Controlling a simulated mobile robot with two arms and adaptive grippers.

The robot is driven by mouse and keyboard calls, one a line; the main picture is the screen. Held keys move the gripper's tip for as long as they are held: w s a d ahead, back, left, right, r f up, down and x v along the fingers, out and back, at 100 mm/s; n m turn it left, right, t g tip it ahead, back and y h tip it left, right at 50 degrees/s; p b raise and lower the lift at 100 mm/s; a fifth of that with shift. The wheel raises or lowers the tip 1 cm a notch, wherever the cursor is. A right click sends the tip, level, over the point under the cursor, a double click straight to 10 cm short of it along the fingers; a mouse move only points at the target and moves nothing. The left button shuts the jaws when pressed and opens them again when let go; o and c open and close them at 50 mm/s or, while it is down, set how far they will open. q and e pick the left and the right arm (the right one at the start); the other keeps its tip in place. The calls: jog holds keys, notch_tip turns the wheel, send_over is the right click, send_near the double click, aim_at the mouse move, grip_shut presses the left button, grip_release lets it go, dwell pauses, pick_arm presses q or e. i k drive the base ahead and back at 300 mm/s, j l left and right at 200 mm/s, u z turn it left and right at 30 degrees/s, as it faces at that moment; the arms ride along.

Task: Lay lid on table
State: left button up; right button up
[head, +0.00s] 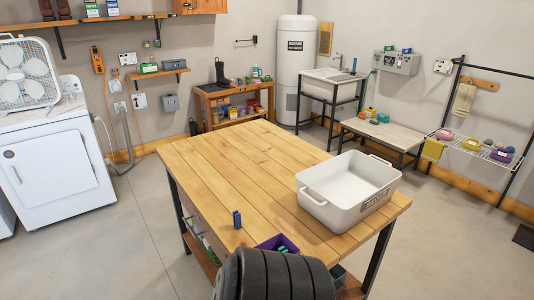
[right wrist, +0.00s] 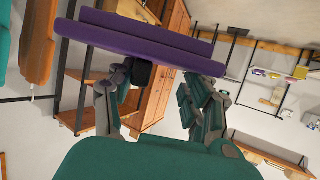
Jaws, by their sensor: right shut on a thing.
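A purple lid (right wrist: 150,38) spans the top of the right wrist view, edge-on, as a wide slab with a raised second layer. My right gripper (right wrist: 158,76), with green and grey fingers, is shut on it. In the head view a purple piece (head: 265,243) with teal bits shows behind a dark ribbed arm part of mine, at the near edge of the table. It looks like the lid and my fingers, mostly hidden. The wooden-topped table (head: 225,165) fills the middle of the head view. My left gripper is not in view.
A white bin (head: 345,190) with a label stands on the table's right side. A small blue object (head: 237,219) stands near the front edge. The table's middle and far left are bare. A low bench (head: 385,133) and a wire rack (head: 475,148) stand farther back.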

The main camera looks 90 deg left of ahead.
aim_at(305, 238)
jog(key=i+u, duration=0.15)
jog(key=u, duration=0.35)
jog(key=i+u, duration=0.15)
jog(key=u, duration=0.3)
jog(key=i+u, duration=0.1)
jog(key=u, duration=0.4)
jog(key=i+l+u, duration=0.15)
jog(key=u, duration=0.3)
jog(key=l+u, duration=0.2)
jog(key=u, duration=0.3)
jog(key=i+l+u, duration=0.15)
jog(key=u, duration=0.25)
jog(key=i+l+u, duration=0.15)
jog(key=u, duration=0.25)
jog(key=i+l+u, duration=0.1)
jog(key=u, duration=0.3)
jog(key=l+u, duration=0.4)
jog(key=i, duration=0.05)
